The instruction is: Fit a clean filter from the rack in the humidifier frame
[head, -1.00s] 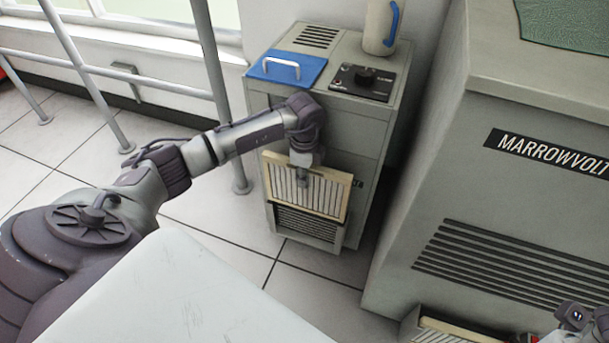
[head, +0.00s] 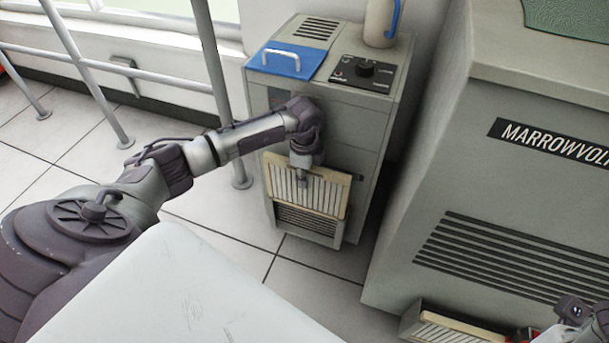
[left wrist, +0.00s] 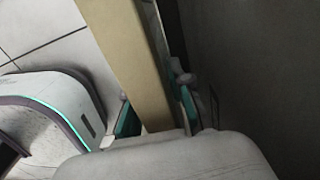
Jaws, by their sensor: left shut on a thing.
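The humidifier (head: 362,140) is a grey cabinet with a blue lid in the middle of the head view. A pleated filter (head: 327,194) with a tan frame is at its lower front, above a dark grille. My left gripper (head: 302,180) is shut on the filter at its upper middle. In the left wrist view, the tan filter edge (left wrist: 133,60) lies between the green finger pads. I cannot tell whether the filter is seated in the frame or just in front of it. My right gripper (head: 574,311) shows only partly at the lower right edge; its fingers are unclear.
A low rack or tray (head: 416,318) with another pleated filter (head: 455,331) shows at the bottom right. A large grey cabinet (head: 480,190) stands right of the humidifier. A mug (head: 379,22) sits on the humidifier's top. A railing (head: 216,75) stands at the left.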

